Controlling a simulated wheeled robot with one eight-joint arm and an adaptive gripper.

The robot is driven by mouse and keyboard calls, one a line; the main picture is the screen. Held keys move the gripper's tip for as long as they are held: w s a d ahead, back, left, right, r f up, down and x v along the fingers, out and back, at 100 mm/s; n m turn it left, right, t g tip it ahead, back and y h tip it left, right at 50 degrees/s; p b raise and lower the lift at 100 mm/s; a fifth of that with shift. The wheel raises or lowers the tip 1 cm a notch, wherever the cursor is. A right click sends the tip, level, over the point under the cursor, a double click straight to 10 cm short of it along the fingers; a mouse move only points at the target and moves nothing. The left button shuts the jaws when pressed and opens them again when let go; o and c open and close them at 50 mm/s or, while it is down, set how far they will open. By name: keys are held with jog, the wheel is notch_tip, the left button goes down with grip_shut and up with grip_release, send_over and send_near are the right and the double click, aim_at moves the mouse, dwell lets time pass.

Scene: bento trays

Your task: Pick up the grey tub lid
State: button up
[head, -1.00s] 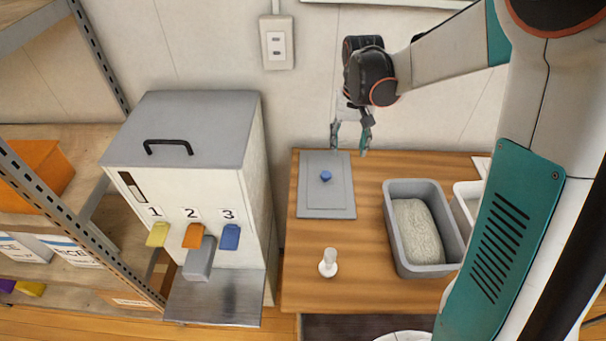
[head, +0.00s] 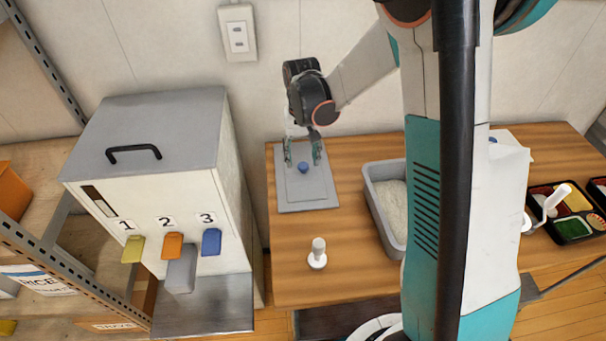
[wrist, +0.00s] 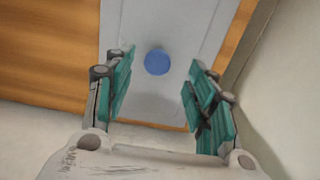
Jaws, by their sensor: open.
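The grey tub lid (head: 308,195) lies flat on the wooden table, near its left back corner. It has a round blue knob (head: 303,167) in its middle. My gripper (head: 303,161) is open, with its two teal fingers pointing down over the back part of the lid. In the wrist view, the lid (wrist: 150,25) runs between and beyond the open fingers. The blue knob (wrist: 157,61) shows between the fingers, slightly ahead of their tips. Nothing is held. How high the fingertips are above the lid is hard to tell.
A grey tub (head: 375,205) with pale rice-like contents stands right of the lid. A white knobbed tool (head: 318,254) stands in front. A white dispenser (head: 150,200) with numbered levers is at the left. The wall is close behind. Bento trays (head: 570,205) are at the right.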

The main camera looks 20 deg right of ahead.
aim_at(303, 165)
notch_tip(303, 165, down, 5)
jog(key=shift+d+r+b, duration=0.1)
jog(key=shift+d+b, duration=0.05)
jog(key=shift+b, duration=0.85)
jog(key=shift+c, duration=0.2)
jog(key=c, duration=1.2)
jog(key=shift+o, duration=0.2)
jog(key=shift+r, duration=0.15)
